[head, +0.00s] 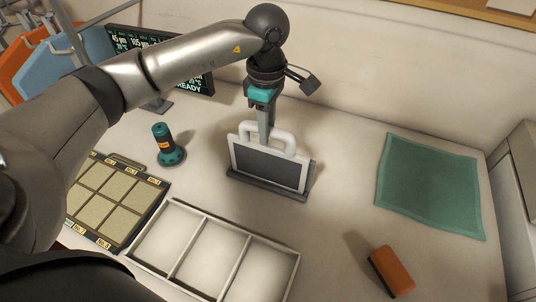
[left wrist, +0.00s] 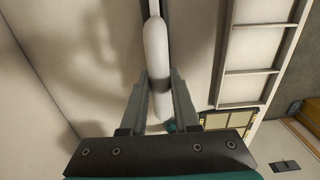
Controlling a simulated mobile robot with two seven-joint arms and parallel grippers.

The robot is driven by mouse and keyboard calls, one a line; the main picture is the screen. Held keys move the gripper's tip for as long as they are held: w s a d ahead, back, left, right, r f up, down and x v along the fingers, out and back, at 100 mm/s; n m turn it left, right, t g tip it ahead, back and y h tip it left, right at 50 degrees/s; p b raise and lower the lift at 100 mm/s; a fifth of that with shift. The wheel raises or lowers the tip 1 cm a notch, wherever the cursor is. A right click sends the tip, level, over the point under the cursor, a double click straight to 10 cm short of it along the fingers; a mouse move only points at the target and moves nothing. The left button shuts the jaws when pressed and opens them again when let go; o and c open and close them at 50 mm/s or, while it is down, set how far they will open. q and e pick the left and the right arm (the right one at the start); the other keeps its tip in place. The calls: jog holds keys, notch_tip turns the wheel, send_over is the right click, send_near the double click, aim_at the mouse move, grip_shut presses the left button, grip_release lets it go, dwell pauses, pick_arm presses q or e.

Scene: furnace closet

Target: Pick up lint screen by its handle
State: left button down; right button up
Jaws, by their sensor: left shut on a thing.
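The lint screen (head: 268,166) has a dark panel, a white frame and a white loop handle (head: 287,136) on top. It stands upright, leaning slightly, in a dark slotted base (head: 262,190) on the worktop. My left gripper (head: 265,137) points down from above and is shut on the handle. In the left wrist view the white handle (left wrist: 157,55) runs between the two fingers of my left gripper (left wrist: 157,88). The fingers hide part of the handle in the head view. My right gripper is not in view.
A white three-compartment tray (head: 236,227) lies in front, with a tan-celled board (head: 122,165) left of it. A green cloth (head: 430,185) and an orange block (head: 393,270) lie right. A dark display (head: 190,75) stands behind my arm.

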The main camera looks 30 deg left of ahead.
pick_arm(q)
jog(key=shift+r, duration=0.1)
dwell(0.3)
notch_tip(320, 180, up, 16)
jog(key=p, duration=0.9)
dwell(1.4)
